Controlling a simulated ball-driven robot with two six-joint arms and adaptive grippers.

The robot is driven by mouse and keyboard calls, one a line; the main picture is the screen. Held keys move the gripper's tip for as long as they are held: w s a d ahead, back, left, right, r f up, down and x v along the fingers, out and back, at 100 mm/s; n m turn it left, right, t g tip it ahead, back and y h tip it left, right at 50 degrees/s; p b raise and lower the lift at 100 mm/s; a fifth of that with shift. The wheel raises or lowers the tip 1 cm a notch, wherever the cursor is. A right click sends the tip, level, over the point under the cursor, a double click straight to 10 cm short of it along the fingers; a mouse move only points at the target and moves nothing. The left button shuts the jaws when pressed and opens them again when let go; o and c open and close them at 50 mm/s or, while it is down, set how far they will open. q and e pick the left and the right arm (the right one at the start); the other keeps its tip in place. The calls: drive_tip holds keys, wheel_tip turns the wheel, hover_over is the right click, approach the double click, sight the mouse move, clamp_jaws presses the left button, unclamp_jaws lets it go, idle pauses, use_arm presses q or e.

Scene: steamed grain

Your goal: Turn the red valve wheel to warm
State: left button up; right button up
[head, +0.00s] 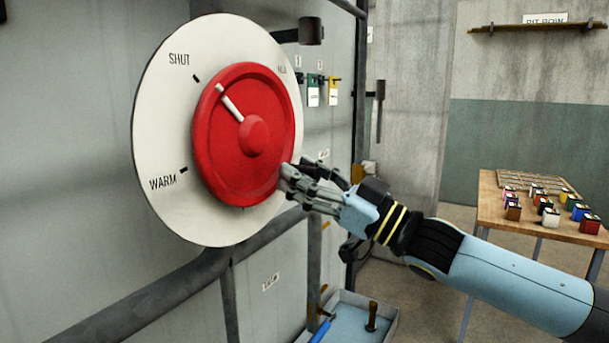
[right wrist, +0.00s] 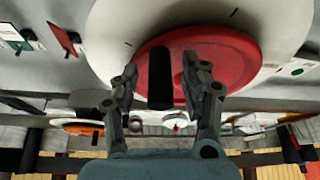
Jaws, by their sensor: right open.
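The red valve wheel (head: 243,165) sits on a round white dial plate (head: 160,105) on the grey panel. Its white pointer slants up and left from the hub, close to the SHUT mark (head: 197,78). The WARM mark (head: 183,170) is at the lower left of the dial. My right gripper (head: 290,180) is open at the wheel's lower right rim; I cannot tell if it touches. In the right wrist view the red wheel (right wrist: 225,55) lies just beyond the open fingers (right wrist: 168,85). A dark upright piece shows between them, and I cannot tell what it is. My left gripper is not in view.
Pipes (head: 150,290) run below the dial. Small coloured tags (head: 313,95) hang right of it. A tray with tools (head: 385,318) is low at the front. A wooden table (head: 490,205) with several coloured blocks stands at the right, below a shelf (head: 530,27).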

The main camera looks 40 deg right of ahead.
sight(286, 113)
clamp_jaws()
drive_tip(key=shift+r+n, duration=0.1)
drive_tip(key=shift+n, duration=0.2)
drive_tip(key=n, duration=0.1)
drive_tip(key=r+n+g+y, duration=0.1)
drive_tip(key=d+n, duration=0.1)
drive_tip(key=shift+w+d+r, duration=0.1)
drive_tip(key=shift+w+r, duration=0.15)
drive_tip(key=r+n+g+y, duration=0.1)
drive_tip(key=n, duration=0.1)
drive_tip(key=r+n+p, duration=0.1)
drive_tip(key=n, duration=0.1)
drive_tip(key=shift+w+d+g+y, duration=0.15)
drive_tip(key=shift+d+g+y, duration=0.25)
drive_tip(key=n, duration=0.1)
drive_tip(key=r+n+g, duration=0.1)
drive_tip(key=r+n, duration=0.1)
drive_tip(key=n, duration=0.1)
drive_tip(key=shift+w+d+r+g+y+p, duration=0.1)
drive_tip(key=shift+d+r+g+y+p, duration=0.2)
drive_tip(key=shift+p, duration=0.1)
drive_tip(key=shift+a+r+n+g+p, duration=0.1)
drive_tip(key=shift+r+n+g+p, duration=0.15)
drive_tip(key=shift+r+n+g, duration=0.5)
drive_tip(key=shift+a+r+n+g+p, duration=0.1)
drive_tip(key=shift+r+n+p, duration=0.2)
drive_tip(key=shift+n, duration=0.85)
drive_tip(key=shift+r, duration=0.1)
